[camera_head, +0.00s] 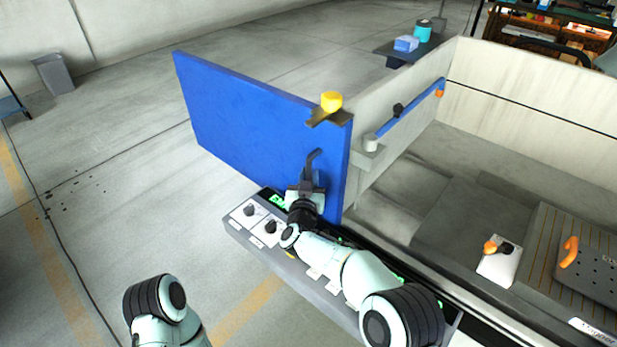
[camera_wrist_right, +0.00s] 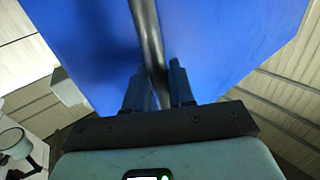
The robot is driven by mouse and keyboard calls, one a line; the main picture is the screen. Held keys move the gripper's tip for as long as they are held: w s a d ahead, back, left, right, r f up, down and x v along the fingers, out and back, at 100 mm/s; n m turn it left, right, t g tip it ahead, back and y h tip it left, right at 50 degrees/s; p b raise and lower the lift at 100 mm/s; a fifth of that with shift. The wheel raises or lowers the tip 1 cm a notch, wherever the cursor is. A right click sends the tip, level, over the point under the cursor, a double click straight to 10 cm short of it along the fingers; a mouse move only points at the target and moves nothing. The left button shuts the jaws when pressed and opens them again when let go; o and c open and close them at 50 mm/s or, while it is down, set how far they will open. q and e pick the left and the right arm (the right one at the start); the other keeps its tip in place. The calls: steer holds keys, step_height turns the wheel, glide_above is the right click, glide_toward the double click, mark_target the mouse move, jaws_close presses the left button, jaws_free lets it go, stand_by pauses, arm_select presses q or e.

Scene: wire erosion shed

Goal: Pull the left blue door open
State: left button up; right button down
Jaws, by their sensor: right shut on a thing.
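The blue door (camera_head: 250,120) stands upright and swung out from the machine tank, with floor showing on its left and the tank's pale wall behind its right edge. A dark handle (camera_head: 313,158) is on its near face; in the right wrist view the handle's dark bar (camera_wrist_right: 148,35) runs up the blue panel (camera_wrist_right: 220,45). My right gripper (camera_head: 308,180) is shut on the handle, with one finger on each side of the bar in the wrist view (camera_wrist_right: 160,85). Part of my left arm shows at the bottom left of the head view; its gripper is out of sight.
A yellow knob (camera_head: 331,102) sits on a bracket at the door's top right corner. A control panel (camera_head: 247,218) with knobs lies below the door. A blue bar (camera_head: 405,115) runs along the tank wall. The floor (camera_head: 110,150) left of the door is clear.

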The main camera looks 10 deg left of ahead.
steer(key=shift+r, duration=0.1)
steer(key=c, duration=1.1)
jaws_free()
steer(key=shift+s, duration=0.15)
steer(key=s+b, duration=0.2)
steer(key=s, duration=1.1)
steer(key=shift+b, duration=0.3)
steer(key=shift+s, duration=0.1)
